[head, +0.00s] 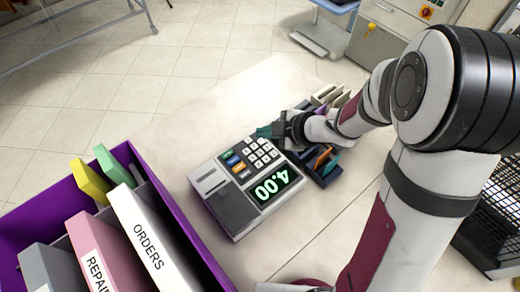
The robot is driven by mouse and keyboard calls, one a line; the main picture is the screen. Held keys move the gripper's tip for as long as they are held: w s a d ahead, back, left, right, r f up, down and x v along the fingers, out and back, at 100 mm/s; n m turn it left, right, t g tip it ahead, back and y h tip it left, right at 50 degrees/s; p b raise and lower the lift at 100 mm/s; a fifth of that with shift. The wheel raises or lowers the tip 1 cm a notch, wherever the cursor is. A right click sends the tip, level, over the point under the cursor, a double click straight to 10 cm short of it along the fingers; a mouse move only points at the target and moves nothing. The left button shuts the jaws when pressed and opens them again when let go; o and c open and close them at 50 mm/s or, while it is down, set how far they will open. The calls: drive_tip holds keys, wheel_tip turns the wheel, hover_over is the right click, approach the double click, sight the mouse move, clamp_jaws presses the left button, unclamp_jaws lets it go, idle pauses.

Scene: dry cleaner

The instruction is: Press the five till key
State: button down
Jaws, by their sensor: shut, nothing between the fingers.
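The till (224,207) is a grey box on the counter, at the middle of the head view. The key labels are too small to read, so I cannot tell which one is five. My gripper (262,132) is shut and empty. Its teal tips are at the keypad's far edge; I cannot tell whether they touch a key.
A purple crate (203,252) with binders and folders stands at the left front. A dark divided tray (327,177) with coloured items lies right of the till, under my arm. A black wire basket (487,228) is at the far right. The counter beyond the till is clear.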

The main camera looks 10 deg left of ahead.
sight(264, 155)
drive_tip(key=shift+f, duration=2.9)
drive_tip(key=shift+f, duration=0.15)
drive_tip(key=shift+f, duration=0.3)
drive_tip(key=shift+f, duration=0.3)
idle(0.4)
drive_tip(key=shift+r, duration=0.75)
drive_tip(key=shift+r, duration=0.1)
drive_tip(key=shift+r, duration=2.4)
